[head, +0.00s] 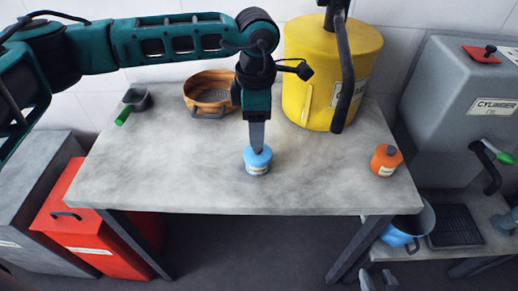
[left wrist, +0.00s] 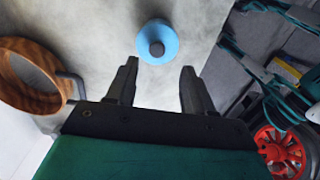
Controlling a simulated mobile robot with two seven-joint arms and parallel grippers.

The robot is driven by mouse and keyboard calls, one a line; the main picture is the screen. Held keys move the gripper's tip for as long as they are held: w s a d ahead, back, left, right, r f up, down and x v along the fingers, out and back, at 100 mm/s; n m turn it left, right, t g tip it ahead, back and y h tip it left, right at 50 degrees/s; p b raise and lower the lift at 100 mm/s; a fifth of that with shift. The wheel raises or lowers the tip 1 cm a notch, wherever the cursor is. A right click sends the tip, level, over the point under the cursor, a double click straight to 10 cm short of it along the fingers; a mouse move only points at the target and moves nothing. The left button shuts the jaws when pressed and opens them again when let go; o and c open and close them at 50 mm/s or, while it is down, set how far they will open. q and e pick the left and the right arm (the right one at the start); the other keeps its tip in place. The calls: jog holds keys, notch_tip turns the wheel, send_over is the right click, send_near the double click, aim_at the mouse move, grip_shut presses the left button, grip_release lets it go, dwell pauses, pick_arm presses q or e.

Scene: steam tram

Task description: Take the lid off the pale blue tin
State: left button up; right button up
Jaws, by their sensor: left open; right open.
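The pale blue tin (head: 258,161) stands upright on the grey table (head: 170,180), near the middle of its front half. Its lid (left wrist: 150,36) is on, with a dark round knob (left wrist: 157,48) at the centre. My left gripper (head: 257,148) points down over the tin, and its fingers hide part of the lid in the head view. In the left wrist view the left gripper (left wrist: 159,66) is open and empty, with the tin just past its fingertips. My right gripper (head: 378,280) shows only as open fingertips at the bottom edge of the head view.
A yellow canister (head: 310,75), a wooden-rimmed sieve (head: 207,76) and a dark scoop with green handle (head: 135,101) stand at the back. An orange tin (head: 385,161) stands at the right. The tabletop around the blue tin is clear. A grey cylinder-oil tank (head: 450,100) stands right of the table.

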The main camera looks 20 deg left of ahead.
pick_arm(q)
jog(key=f, duration=0.5)
jog(key=shift+w, duration=0.3)
jog(key=shift+c, duration=0.4)
grip_shut()
